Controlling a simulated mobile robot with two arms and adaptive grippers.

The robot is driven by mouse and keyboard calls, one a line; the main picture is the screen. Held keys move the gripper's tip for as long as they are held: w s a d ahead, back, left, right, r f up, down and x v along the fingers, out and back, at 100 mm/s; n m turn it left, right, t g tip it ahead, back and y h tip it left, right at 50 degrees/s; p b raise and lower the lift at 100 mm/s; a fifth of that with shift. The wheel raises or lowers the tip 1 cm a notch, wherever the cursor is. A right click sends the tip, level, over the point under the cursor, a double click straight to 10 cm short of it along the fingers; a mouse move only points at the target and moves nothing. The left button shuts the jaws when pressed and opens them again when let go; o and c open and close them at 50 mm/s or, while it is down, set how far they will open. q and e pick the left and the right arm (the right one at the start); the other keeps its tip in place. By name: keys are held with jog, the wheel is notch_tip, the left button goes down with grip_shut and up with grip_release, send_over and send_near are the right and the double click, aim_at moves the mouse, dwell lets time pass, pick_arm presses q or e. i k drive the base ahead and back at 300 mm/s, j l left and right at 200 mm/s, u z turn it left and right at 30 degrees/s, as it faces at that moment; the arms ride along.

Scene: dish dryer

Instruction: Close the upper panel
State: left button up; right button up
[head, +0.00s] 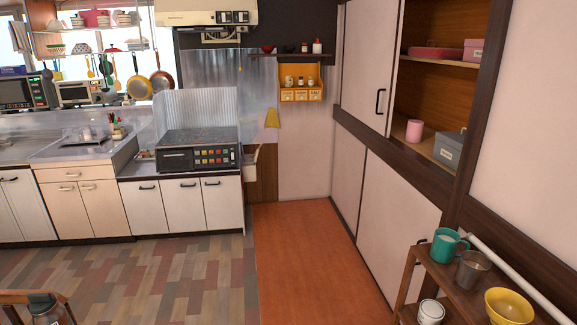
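The upper panel (369,62) is a white sliding panel with a dark vertical handle (379,101) near its right edge. It covers the left part of the upper wall cupboard in the head view. The right part of the cupboard (435,93) is open and shows its wooden inside. Neither my left nor my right gripper is in view.
The cupboard holds a pink cup (414,131) and a grey box (449,149). A wooden cart (452,291) with cups and a yellow bowl (509,306) stands at the lower right. The orange floor strip (300,250) is clear. A kitchen counter (180,169) runs along the back left.

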aim_at(373, 30)
jog(key=i, duration=2.1)
jog(key=j, duration=0.1)
